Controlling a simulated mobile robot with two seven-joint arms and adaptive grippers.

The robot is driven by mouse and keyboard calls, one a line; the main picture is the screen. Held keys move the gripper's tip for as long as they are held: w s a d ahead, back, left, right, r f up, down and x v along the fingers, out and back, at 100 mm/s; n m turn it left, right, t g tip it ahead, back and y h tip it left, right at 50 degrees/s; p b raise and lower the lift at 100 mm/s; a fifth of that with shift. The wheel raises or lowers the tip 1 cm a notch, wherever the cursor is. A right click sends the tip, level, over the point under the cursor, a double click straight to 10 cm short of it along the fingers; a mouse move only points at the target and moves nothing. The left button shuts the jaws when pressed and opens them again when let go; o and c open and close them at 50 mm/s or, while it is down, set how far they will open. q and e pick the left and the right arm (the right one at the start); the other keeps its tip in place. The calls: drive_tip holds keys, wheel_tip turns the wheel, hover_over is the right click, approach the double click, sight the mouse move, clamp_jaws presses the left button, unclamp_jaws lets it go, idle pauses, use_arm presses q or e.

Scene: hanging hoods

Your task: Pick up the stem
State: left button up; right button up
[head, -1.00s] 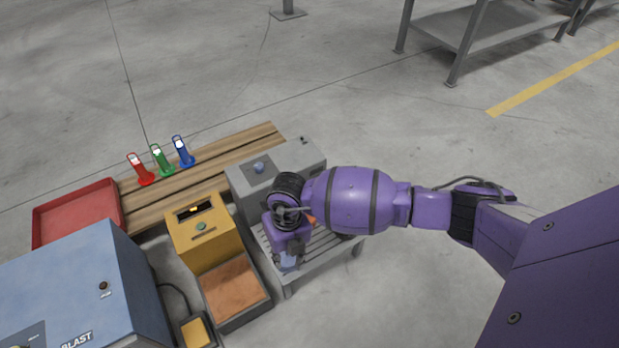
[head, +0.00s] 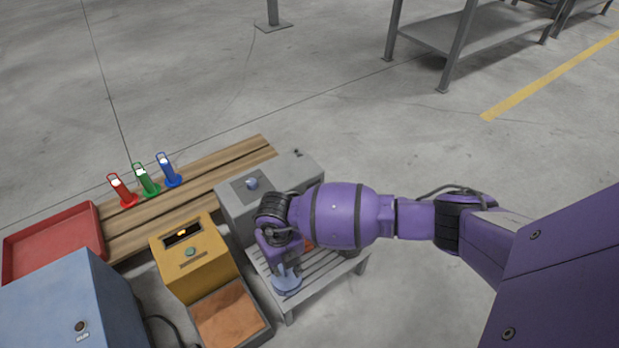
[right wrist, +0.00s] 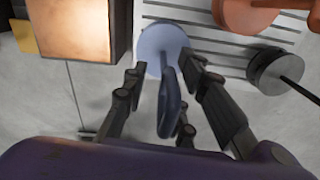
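A blue stem on a round pale-blue disc (head: 287,284) is at the front of the grey slatted table in the head view. In the right wrist view the disc (right wrist: 158,40) lies on the slats, and the darker blue upright stem (right wrist: 171,108) rises from it towards the camera. My right gripper (right wrist: 163,66) is open, with a finger on either side of the stem and visible gaps between. In the head view this gripper (head: 284,262) is just above the disc, partly hidden by its own wrist. My left gripper is out of view.
An orange part (right wrist: 250,14) and a grey round part with a rod (right wrist: 276,72) are beside the disc on the slatted table (head: 325,275). A grey box (head: 228,205) stands behind, a yellow machine (head: 195,270) left. Red, green and blue holders (head: 168,175) stand on a wooden bench.

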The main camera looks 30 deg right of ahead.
drive_tip(key=shift+w+r, duration=0.1)
drive_tip(key=shift+w, duration=0.05)
clamp_jaws()
drive_tip(key=shift+r, duration=0.2)
idle(0.4)
